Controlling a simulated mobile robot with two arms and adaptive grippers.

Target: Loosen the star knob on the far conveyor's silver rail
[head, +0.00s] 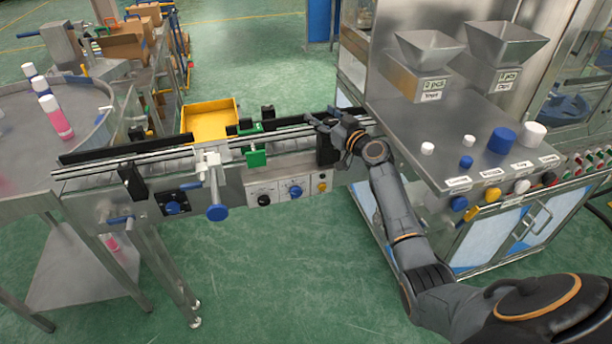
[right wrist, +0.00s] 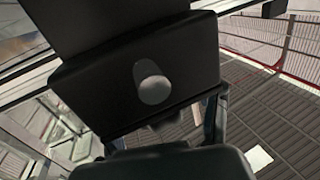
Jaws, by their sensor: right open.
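The conveyor's silver rail (head: 190,150) runs across the middle of the head view. A black bracket (head: 328,152) stands on its right part. My right gripper (head: 326,122) is open, its fingers over the rail end just above this bracket. In the right wrist view a dark block (right wrist: 95,95) with a grey round-ended peg (right wrist: 152,84) fills the middle, close in front of the gripper. I cannot make out a star shape on it, and no star knob shows clearly near the gripper in the head view. My left gripper is not in view.
A green clamp (head: 256,150) and a white holder with a blue knob (head: 217,211) sit along the conveyor. A steel cabinet (head: 400,130) with hoppers stands close right of my arm.

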